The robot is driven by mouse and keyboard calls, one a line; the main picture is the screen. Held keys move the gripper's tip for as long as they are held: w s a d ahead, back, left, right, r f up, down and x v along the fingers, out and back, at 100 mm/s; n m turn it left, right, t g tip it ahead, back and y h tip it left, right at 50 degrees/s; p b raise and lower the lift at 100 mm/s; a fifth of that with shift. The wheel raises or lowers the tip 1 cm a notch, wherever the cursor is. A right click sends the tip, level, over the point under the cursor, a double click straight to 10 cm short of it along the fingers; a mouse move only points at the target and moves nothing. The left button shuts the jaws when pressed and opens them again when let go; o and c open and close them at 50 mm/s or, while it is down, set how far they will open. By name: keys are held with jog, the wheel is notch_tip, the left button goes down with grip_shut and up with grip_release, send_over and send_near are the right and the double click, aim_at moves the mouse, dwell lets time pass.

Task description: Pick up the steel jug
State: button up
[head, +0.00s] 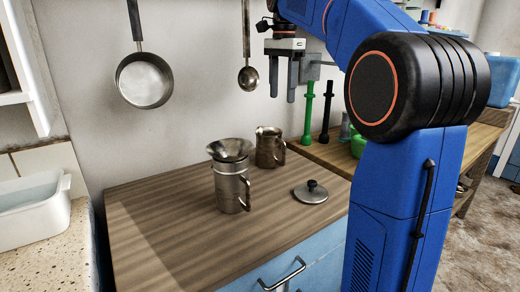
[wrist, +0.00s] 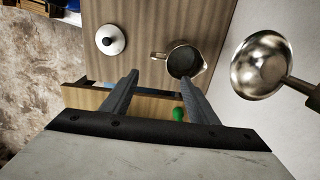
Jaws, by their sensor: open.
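A steel jug (head: 268,150) with a handle and a pouring lip stands upright at the back of the wooden counter, near the wall. It also shows from above in the wrist view (wrist: 184,61), open-topped, with its handle to the left. A second steel vessel (head: 231,190) with a handle stands in front of it, with a steel funnel (head: 229,149) on its top. My gripper (head: 283,95) is open and empty, high above the counter and apart from the jug. In the wrist view its two fingers (wrist: 158,78) point toward the counter, the right one just below the jug.
A lid (head: 311,191) with a black knob lies right of the vessels. A ladle (head: 248,79) and a pan (head: 144,80) hang on the wall; the ladle is close beside my gripper. Green and black upright tools (head: 307,112) stand behind. The counter's left front (head: 165,240) is clear.

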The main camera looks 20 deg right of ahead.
send_over(281, 142)
jog(key=f, duration=1.1)
jog(key=shift+w+f, duration=0.4)
jog(key=shift+s+f, duration=0.2)
jog(key=shift+f, duration=2.55)
grip_shut()
